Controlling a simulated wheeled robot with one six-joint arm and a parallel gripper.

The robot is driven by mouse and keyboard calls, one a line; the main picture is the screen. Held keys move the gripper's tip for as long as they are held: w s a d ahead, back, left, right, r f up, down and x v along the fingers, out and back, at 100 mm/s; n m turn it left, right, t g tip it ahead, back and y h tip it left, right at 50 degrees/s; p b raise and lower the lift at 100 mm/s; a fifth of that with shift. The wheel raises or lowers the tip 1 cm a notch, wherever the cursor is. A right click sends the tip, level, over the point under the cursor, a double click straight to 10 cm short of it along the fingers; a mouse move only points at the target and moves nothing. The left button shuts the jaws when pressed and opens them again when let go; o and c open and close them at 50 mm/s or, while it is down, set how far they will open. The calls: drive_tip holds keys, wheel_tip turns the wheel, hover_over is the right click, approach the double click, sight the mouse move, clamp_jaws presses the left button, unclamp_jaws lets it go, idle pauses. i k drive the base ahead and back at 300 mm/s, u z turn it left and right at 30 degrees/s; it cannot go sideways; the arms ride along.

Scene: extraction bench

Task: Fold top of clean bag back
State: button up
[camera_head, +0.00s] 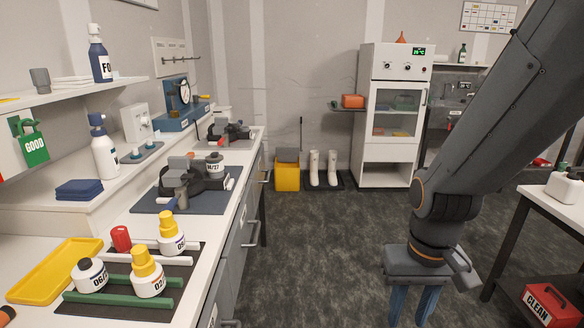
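The clean bag (553,306) is a red container with a white label reading CLEAN. The fingertips run to the bottom edge of the frame.
A white side table (545,205) with dark legs stands at right, bearing a white bottle (564,187). A long bench with labelled bottles and a yellow tray (55,268) runs along the left. White boots (323,168) stand at the back. The middle floor is clear.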

sight(213, 107)
drive_tip(key=z, duration=0.35)
drive_tip(key=i, duration=1.75)
drive_tip(key=z, duration=0.3)
drive_tip(key=i, duration=1.9)
drive_tip(key=u, duration=0.55)
drive_tip(key=i, duration=1.2)
drive_tip(key=u, duration=1.9)
drive_tip(key=i, duration=1.05)
drive_tip(key=u, duration=0.8)
